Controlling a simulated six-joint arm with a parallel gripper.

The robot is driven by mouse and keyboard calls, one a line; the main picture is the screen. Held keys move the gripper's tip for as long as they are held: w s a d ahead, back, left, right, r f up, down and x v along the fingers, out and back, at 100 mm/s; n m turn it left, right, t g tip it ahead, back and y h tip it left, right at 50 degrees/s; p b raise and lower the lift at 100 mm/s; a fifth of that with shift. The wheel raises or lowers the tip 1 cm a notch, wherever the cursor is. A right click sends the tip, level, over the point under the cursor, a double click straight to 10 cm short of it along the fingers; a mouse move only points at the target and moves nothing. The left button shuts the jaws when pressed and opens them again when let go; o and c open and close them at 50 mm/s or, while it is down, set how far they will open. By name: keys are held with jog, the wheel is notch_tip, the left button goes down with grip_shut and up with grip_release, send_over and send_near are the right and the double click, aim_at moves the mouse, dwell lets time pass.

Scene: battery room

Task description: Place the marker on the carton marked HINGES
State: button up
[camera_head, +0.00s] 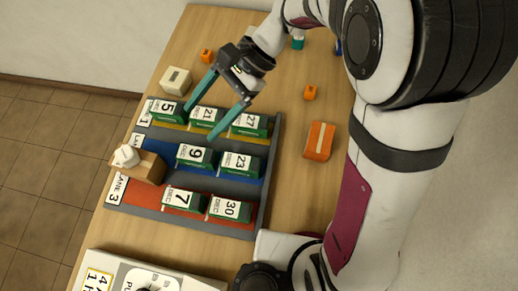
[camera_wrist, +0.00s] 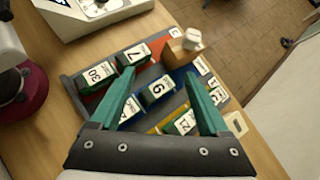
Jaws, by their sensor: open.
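No marker and no carton marked HINGES can be made out in either view. A plain brown box (camera_head: 150,167) stands at the left edge of a lane tray, with a white object (camera_head: 126,156) on it. Both also show in the wrist view, the box (camera_wrist: 175,54) and the white object (camera_wrist: 192,38). No lettering is readable on the box. My gripper (camera_head: 200,123) is open and empty, its teal fingers apart over the upper part of the tray. In the wrist view my gripper (camera_wrist: 160,74) spans the block numbered 9.
The grey tray (camera_head: 262,190) has yellow, blue and red lanes holding several green blocks with dated white labels. A cream box (camera_head: 175,80) stands behind it. An orange case (camera_head: 319,141) lies to the right, beside bare table. A white device (camera_head: 140,275) stands in front.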

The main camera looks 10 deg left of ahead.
jog(key=s+d+t+h, duration=0.2)
jog(key=s+d, duration=0.3)
jog(key=d, duration=0.6)
jog(key=s+d+n+t+h, duration=0.1)
jog(key=s+d+t+h, duration=0.2)
jog(key=d, duration=0.7)
jog(key=shift+s+d+r+n+t, duration=0.35)
jog(key=shift+s+t, duration=0.35)
jog(key=shift+s, duration=0.5)
